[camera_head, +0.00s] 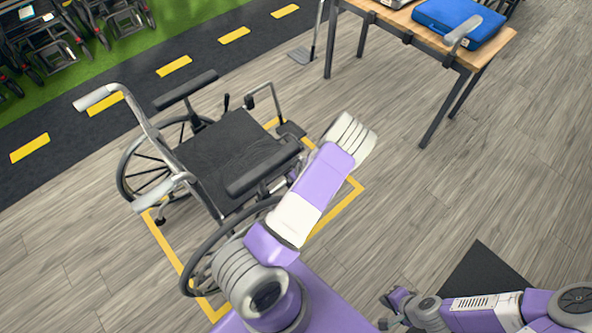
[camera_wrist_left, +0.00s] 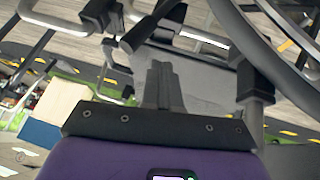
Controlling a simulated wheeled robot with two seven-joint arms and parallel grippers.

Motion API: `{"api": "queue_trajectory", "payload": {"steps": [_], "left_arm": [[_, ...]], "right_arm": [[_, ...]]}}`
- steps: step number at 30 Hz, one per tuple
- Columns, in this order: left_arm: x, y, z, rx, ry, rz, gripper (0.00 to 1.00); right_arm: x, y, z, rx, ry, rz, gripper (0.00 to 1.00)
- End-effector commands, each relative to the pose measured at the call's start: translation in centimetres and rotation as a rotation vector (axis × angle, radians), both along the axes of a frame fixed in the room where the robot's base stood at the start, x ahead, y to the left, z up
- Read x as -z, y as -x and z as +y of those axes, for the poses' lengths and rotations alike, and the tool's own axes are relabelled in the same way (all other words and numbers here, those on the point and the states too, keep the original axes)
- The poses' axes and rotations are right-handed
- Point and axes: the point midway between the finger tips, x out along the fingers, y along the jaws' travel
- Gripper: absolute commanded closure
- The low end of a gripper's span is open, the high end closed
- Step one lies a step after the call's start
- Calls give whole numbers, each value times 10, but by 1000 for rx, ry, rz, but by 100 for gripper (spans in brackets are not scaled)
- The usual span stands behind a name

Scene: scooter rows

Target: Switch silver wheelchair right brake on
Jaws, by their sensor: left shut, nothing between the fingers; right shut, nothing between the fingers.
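The silver wheelchair (camera_head: 238,142) stands in the head view with its push handles to the left and its front to the upper right. An upright black lever (camera_head: 227,102) shows on its far side. The near side, by the front of the near wheel, is mostly hidden by my left arm, so I cannot see the right brake there. In the left wrist view my left gripper (camera_wrist_left: 160,68) is shut and empty, among wheelchair frame parts. A slanted black bar (camera_wrist_left: 152,24) lies just beyond its tips; I cannot tell whether it is the brake lever. My right gripper (camera_head: 390,306) is shut, far from the wheelchair.
The large wheel (camera_wrist_left: 262,48) curves close by on the right of the left wrist view. A yellow floor outline (camera_head: 345,203) surrounds the wheelchair. A wooden table (camera_head: 497,45) with a blue case (camera_head: 459,22) stands at the upper right. Floor between is clear.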

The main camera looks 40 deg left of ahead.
Motion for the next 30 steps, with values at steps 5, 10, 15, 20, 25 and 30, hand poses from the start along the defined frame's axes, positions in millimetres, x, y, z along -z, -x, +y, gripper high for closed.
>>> {"api": "queue_trajectory", "payload": {"steps": [5, 10, 15, 20, 25, 30], "left_arm": [[-44, -7, -24, 5, 0, -3, 100], [-69, -9, -39, 5, -1, -1, 100], [-81, -10, -46, 1, 0, 2, 100], [-84, -10, -48, 0, 0, 1, 100], [-83, -10, -47, 0, 0, 2, 100], [-83, -10, -47, 0, 0, 2, 100]], "right_arm": [[-15, 0, 0, 0, 0, 0, 100], [-23, 0, 0, 0, 0, 0, 100], [-27, 0, 0, 0, 0, 0, 100], [-27, 0, 0, 0, 0, 0, 100], [-27, 0, 0, 0, 0, 0, 100], [-27, 0, 0, 0, 0, 0, 100]]}}
